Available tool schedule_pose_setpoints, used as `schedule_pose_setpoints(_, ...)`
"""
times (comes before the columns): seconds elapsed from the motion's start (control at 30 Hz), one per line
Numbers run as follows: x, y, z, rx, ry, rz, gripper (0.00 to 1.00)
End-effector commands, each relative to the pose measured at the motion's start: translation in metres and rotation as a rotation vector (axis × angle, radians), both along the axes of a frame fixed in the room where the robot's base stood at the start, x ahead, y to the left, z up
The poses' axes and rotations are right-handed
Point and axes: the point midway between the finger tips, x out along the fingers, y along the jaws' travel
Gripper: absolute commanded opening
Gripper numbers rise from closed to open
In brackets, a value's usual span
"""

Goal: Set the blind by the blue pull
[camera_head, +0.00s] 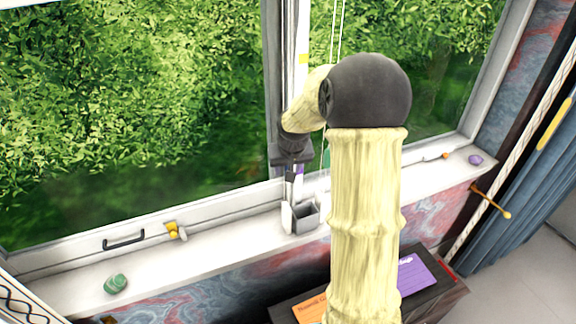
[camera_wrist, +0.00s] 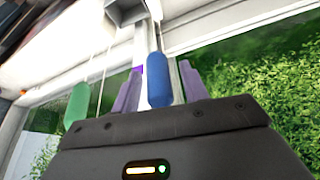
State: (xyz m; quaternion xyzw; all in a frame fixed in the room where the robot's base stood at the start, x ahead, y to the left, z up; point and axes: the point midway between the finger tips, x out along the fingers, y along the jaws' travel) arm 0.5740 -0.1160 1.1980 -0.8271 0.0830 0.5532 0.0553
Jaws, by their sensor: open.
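In the wrist view the blue pull (camera_wrist: 158,80) hangs upright on a thin cord. It shows between the two purple fingers of my gripper (camera_wrist: 159,70), with a gap on each side. The fingers are open, and I cannot tell whether the pull is at their depth. A green pull (camera_wrist: 77,103) hangs on its own cord to the left, outside the fingers. In the head view my gripper (camera_head: 293,172) is in front of the window post, above the sill. The blue pull cannot be made out there. White cords (camera_head: 338,30) run down behind my arm.
A grey open box (camera_head: 305,217) stands on the window sill below my gripper. A green stone (camera_head: 116,284) lies on the sill at left and a purple stone (camera_head: 475,159) at right. A black handle (camera_head: 123,240) is on the window frame. An orange peg (camera_head: 490,202) juts from the wall.

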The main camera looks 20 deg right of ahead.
Motion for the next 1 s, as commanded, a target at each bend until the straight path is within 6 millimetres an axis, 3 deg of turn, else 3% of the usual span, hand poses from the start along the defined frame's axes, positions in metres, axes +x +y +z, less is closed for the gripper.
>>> schedule_pose_setpoints(0.3,0.001,0.0,-0.003,0.0,0.0,0.0,0.44)
schedule_pose_setpoints(0.53,0.001,0.0,-0.003,0.0,0.0,0.0,0.01)
schedule_pose_setpoints(1.0,0.004,0.009,0.01,0.0,-0.003,0.017,0.0)
